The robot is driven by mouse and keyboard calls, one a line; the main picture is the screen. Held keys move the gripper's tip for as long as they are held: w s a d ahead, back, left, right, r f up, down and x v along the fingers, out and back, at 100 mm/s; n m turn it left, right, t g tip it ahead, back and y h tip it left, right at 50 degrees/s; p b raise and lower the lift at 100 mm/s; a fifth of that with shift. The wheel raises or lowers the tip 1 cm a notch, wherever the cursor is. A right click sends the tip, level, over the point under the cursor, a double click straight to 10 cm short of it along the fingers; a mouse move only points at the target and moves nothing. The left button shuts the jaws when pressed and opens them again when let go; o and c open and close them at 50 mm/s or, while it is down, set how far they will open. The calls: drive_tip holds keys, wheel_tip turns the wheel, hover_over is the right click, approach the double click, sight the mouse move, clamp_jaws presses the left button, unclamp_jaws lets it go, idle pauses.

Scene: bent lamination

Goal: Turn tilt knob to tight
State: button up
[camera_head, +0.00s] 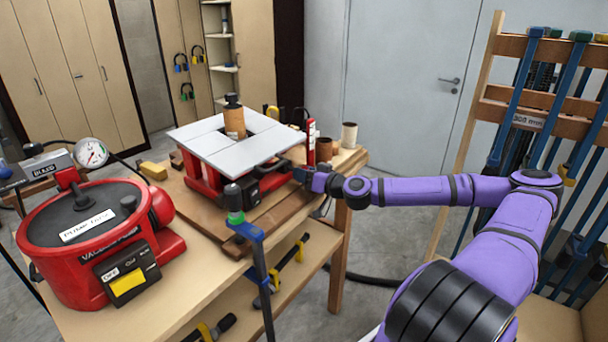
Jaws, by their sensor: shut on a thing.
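The sander (220,152) has a light grey table top on a red base. It stands on the wooden workbench, with a brown sanding drum (235,121) rising through the table. My gripper (300,174) is at the end of the purple arm, against the right side of the sander's base. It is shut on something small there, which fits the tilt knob. The knob is hidden by the gripper, so its setting cannot be read. A dark control box (265,180) sits on the sander's front, just left of my gripper.
A red vacuum pot (85,265) with a gauge (91,153) fills the bench's left side. A clamp (245,225) stands at the bench's front edge. A red upright item (310,142) and brown cups (324,149) stand close behind my gripper. A clamp rack (540,120) is at right.

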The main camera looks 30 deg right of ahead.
drive_tip(key=o, duration=0.9)
drive_tip(key=v, duration=1)
drive_tip(key=shift+s+d, duration=0.15)
drive_tip(key=shift+s, duration=0.25)
